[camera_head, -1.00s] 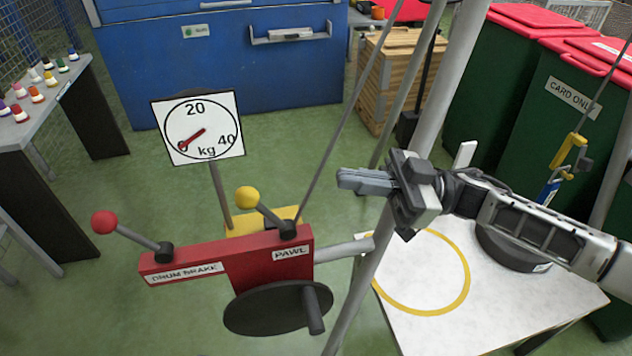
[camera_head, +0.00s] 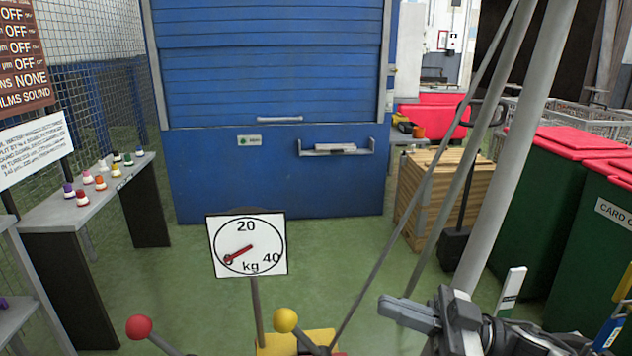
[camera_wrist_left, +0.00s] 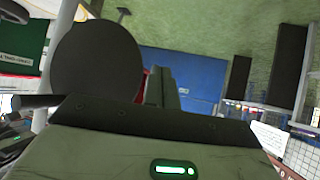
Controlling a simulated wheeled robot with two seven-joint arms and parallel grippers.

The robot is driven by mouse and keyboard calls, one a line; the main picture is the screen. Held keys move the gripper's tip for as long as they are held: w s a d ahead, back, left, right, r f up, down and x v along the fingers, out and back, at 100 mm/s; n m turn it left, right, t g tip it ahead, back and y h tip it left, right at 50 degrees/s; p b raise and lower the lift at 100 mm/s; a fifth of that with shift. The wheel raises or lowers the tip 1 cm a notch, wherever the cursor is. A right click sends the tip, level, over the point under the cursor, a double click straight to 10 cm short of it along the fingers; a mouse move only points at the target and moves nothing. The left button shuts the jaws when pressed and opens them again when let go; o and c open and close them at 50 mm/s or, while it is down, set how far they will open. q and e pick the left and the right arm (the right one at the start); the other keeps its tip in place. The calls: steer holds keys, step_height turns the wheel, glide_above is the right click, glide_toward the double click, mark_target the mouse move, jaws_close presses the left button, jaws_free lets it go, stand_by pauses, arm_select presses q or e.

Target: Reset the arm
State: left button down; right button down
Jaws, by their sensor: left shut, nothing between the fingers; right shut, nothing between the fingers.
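My right gripper (camera_head: 410,313) is at the lower right of the head view, shut and empty, pointing left. It is in front of the grey slanted poles (camera_head: 503,170), apart from the levers. My left gripper is not in the head view. In the left wrist view its fingers (camera_wrist_left: 160,88) show dark and close together, with nothing held. A large dark disc (camera_wrist_left: 97,62) fills the left of that view. The red-knobbed lever (camera_head: 139,327) and the yellow-knobbed lever (camera_head: 286,320) rise at the bottom of the head view. Their red housing is mostly cut off.
A kg dial (camera_head: 247,246) stands behind the levers, its needle near the low end. A bench (camera_head: 90,197) with several coloured pegs is at left. A blue cabinet (camera_head: 275,190), wooden crate (camera_head: 440,200) and green bins (camera_head: 545,235) stand behind.

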steer(key=w+a+f+m+t+h, duration=0.3)
steer(key=f+m+t+h, duration=0.1)
steer(key=m+t+h, duration=0.45)
steer(key=s+d+f+m+h, duration=0.3)
steer(key=d+f+m+h, duration=0.1)
steer(key=f+h, duration=0.4)
steer(key=s+d+f+g+h, duration=0.1)
steer(key=s+d+f+g, duration=0.1)
steer(key=s+f+g, duration=0.3)
steer(key=s+d+f+m+g+h, duration=0.1)
steer(key=s+d+g+h, duration=0.1)
steer(key=s, duration=0.6)
steer(key=s+d+f+g+h, duration=0.1)
steer(key=s+d+f+g, duration=0.1)
steer(key=s+g, duration=0.3)
steer(key=w+a+f+t+y, duration=0.2)
steer(key=w+a+f+t, duration=0.3)
steer(key=t, duration=0.3)
steer(key=shift+w+a+f+y, duration=0.2)
steer(key=shift+a+f+y, duration=0.15)
steer(key=shift+a+f, duration=0.35)
steer(key=shift+d+f, duration=0.1)
steer(key=shift+d, duration=0.05)
stand_by(0.3)
